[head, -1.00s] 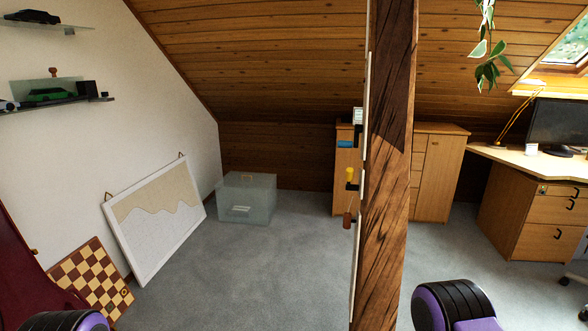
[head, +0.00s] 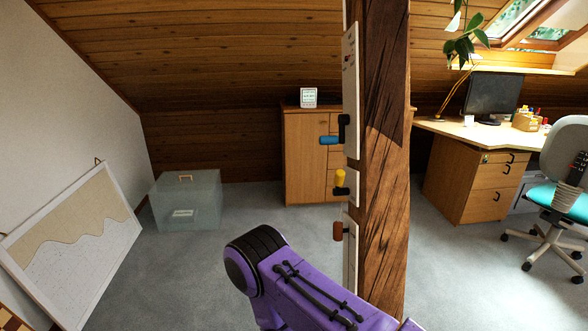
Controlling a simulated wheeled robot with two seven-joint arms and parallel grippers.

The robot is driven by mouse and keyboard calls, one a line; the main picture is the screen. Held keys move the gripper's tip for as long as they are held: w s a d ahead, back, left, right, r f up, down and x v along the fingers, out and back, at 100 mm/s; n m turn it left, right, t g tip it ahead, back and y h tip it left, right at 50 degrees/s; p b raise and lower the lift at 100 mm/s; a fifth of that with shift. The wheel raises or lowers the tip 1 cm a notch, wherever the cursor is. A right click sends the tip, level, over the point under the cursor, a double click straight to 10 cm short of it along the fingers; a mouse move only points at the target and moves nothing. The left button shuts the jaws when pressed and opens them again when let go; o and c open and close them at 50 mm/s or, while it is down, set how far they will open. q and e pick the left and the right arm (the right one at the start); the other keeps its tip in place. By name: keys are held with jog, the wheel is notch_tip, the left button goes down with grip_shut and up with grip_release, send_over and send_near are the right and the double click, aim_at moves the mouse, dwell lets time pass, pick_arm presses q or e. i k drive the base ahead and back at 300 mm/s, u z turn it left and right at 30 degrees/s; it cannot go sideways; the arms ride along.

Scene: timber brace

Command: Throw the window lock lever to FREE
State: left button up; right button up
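A pale panel (head: 350,95) is fixed to the left face of the timber post (head: 385,160) and is seen nearly edge-on. It carries a lever with a blue handle (head: 329,140) pointing left, one with a yellow handle (head: 340,177) pointing up, and a brownish-red handle (head: 338,230) hanging lower down. The panel's lettering is too small to read, so I cannot tell which is the window lock lever or where FREE is marked. A purple arm link of mine crosses below the levers. Neither gripper is in view.
A wooden cabinet (head: 304,150) with a small white display (head: 308,97) stands behind the post. A translucent box (head: 186,203) and a leaning board (head: 75,245) are at left. A desk (head: 470,140) and office chair (head: 565,200) are at right. Grey carpet lies open between.

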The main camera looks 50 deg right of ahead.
aim_at(340, 174)
jog(key=z, duration=0.35)
jog(key=i, duration=0.9)
jog(key=z, duration=0.65)
